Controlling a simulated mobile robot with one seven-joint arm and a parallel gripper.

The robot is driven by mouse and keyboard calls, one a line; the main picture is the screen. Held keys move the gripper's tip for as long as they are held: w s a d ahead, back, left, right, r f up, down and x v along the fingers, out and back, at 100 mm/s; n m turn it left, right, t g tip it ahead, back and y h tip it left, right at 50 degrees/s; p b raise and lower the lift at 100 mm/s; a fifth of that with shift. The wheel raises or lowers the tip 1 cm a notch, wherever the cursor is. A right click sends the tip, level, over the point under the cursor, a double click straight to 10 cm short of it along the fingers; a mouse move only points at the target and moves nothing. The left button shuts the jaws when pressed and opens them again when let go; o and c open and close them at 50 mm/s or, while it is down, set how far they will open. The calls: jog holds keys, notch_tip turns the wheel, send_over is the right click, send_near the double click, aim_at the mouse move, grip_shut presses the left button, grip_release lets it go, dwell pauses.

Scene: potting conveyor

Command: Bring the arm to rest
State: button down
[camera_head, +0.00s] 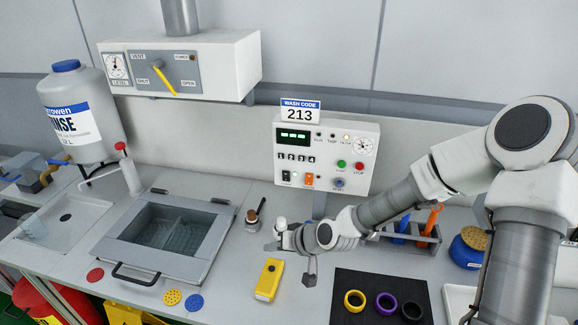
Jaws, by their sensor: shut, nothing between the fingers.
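My gripper (271,246) is at the end of my arm, in the middle of the head camera view. It is small here and appears shut with nothing held. My arm reaches in from the right, bent at a high elbow, and crosses in front of the bench's back right part.
A sink basin (125,253) is at left. A control panel (360,140) stands behind my wrist. A tube rack (432,246), a blue jar (466,254) and a black mat (345,280) with yellow, purple and black rings are at right. A vent box (225,65) hangs at upper left.

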jog(key=s+d+r+h, duration=0.35)
jog(key=d+r, duration=0.25)
jog(key=d, duration=0.4)
jog(key=s+d+r+h, duration=0.3)
jog(key=d+r+h, duration=0.3)
jog(key=d, duration=0.5)
jog(key=s+r+m+y, duration=0.1)
jog(key=s+r+m, duration=0.1)
jog(key=s+r, duration=1.1)
jog(key=shift+s+d+m+t+y, duration=0.3)
jog(key=shift+s+d+t+y, duration=0.1)
jog(key=shift+s, duration=0.5)
